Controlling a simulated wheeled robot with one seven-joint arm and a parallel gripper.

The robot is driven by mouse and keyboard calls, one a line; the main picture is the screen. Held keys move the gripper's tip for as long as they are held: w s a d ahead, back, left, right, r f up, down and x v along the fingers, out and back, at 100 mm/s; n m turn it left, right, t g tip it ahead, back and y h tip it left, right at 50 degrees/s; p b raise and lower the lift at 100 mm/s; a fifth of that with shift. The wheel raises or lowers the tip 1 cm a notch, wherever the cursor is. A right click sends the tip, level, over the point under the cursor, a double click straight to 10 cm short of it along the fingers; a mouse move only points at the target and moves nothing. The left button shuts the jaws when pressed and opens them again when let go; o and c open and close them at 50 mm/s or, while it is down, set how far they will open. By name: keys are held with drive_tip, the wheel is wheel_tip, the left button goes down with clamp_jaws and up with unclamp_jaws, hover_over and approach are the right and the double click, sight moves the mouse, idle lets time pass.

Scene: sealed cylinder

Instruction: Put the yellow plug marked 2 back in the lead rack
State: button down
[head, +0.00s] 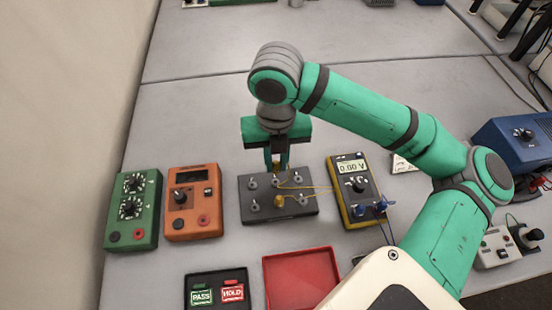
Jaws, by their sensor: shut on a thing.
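My gripper (279,164) points down over the back edge of a dark grey box (246,217) with several round metal posts on top. It is shut on a small yellow plug (284,161), mostly hidden between the fingers. Another yellow plug (279,201) stands at the near middle of the box. Thin yellow leads (312,188) run right from the box toward the yellow meter (368,213). No number can be read on either plug. I cannot tell whether the dark box is the lead rack.
An orange instrument (193,222) and a green dial box (119,231) stand left of the dark box. A red tray (300,262) and PASS/HOLD panel (217,280) lie in front. A blue unit (510,140) stands right.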

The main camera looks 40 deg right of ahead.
sight(276, 174)
drive_tip(key=shift+f, duration=2.9)
idle(0.4)
drive_tip(key=c, duration=1.6)
unclamp_jaws()
drive_tip(key=shift+w, duration=0.1)
wheel_tip(276, 174, up, 11)
drive_tip(key=shift+f, duration=0.2)
